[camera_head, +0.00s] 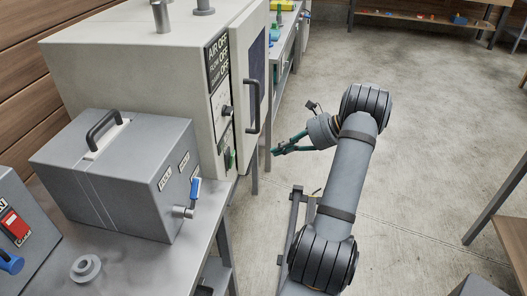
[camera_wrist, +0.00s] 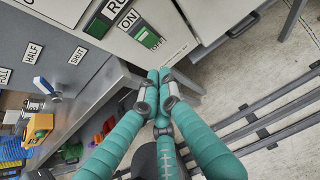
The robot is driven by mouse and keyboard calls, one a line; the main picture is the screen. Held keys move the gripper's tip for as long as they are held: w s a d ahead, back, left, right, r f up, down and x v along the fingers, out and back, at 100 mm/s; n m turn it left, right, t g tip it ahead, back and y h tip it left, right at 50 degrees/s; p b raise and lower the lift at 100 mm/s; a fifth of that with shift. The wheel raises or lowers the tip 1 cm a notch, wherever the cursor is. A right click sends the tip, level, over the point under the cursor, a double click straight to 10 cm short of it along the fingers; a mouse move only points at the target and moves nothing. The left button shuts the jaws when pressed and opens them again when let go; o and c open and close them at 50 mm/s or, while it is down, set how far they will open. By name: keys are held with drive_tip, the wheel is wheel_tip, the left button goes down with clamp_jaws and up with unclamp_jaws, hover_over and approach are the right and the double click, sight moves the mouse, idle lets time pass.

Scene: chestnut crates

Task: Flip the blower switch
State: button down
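My gripper (camera_head: 284,145) reaches left toward the pale cabinet (camera_head: 130,60), apart from its front. In the wrist view my gripper's teal fingers (camera_wrist: 160,74) meet at their tips, with nothing between them. The low cabinet front carries a green switch (camera_head: 228,158), which also shows in the wrist view (camera_wrist: 148,37) beside an ON label. No readable label says which is the blower switch. A black display (camera_head: 218,60) reads AIR OFF, FLOW OFF and a third OFF line.
A grey box (camera_head: 120,170) with a blue-handled valve (camera_head: 193,195) stands left of the cabinet on the bench. The cabinet's vertical door handle (camera_head: 253,105) juts out near the switches. Open floor (camera_head: 420,120) lies to the right.

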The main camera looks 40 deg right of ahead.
sight(233, 160)
drive_tip(key=shift+w+a+r+p+x, duration=0.2)
drive_tip(key=shift+r+x, duration=0.2)
drive_tip(key=shift+x, duration=1.6)
drive_tip(key=shift+w+a+r+p+x, duration=0.1)
drive_tip(key=shift+w+r+x, duration=0.2)
drive_tip(key=shift+x, duration=1.7)
drive_tip(key=shift+w+a+r+p+x, duration=0.15)
drive_tip(key=shift+r+x, duration=0.3)
drive_tip(key=shift+x, duration=1.55)
